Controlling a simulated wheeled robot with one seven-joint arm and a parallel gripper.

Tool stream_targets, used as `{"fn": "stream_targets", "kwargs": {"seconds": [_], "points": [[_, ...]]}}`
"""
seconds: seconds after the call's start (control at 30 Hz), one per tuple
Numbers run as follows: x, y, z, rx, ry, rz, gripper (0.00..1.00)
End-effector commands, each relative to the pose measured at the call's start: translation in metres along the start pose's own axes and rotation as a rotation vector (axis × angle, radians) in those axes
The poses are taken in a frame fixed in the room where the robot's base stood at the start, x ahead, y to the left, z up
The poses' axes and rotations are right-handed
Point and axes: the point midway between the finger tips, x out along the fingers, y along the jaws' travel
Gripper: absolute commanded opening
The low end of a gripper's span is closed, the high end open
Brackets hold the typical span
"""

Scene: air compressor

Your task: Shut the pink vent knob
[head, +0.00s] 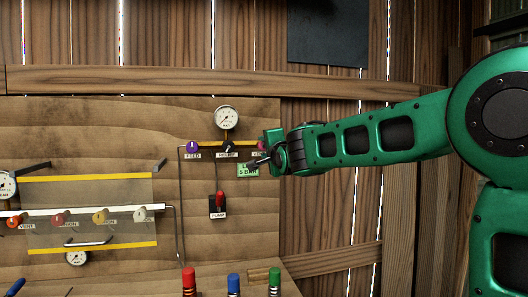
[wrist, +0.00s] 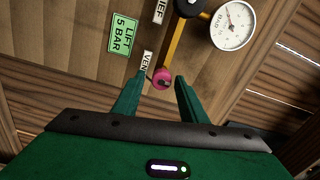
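The pink vent knob (wrist: 162,79) is at the end of a yellow pipe in the wrist view, beside a white label that reads "VEN", partly cut off by my finger. In the head view the pink knob (head: 262,146) shows only in part behind my gripper (head: 262,160). In the wrist view my gripper (wrist: 160,92) has its two green fingers apart, one on each side of the knob. I cannot tell whether either finger touches it.
A pressure gauge (head: 226,117) stands above the yellow pipe. A purple feed knob (head: 193,147), a black relief knob (head: 229,149) and a red pump switch (head: 219,199) are left of my gripper. A green "LIFT 5 BAR" sign (wrist: 124,33) is close by.

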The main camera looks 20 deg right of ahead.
Motion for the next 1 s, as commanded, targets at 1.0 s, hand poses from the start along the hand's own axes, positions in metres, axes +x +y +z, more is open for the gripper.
{"fn": "stream_targets", "kwargs": {"seconds": [1.0], "points": [[-0.057,-0.001,0.0,-0.001,0.0,-0.002,0.39]]}}
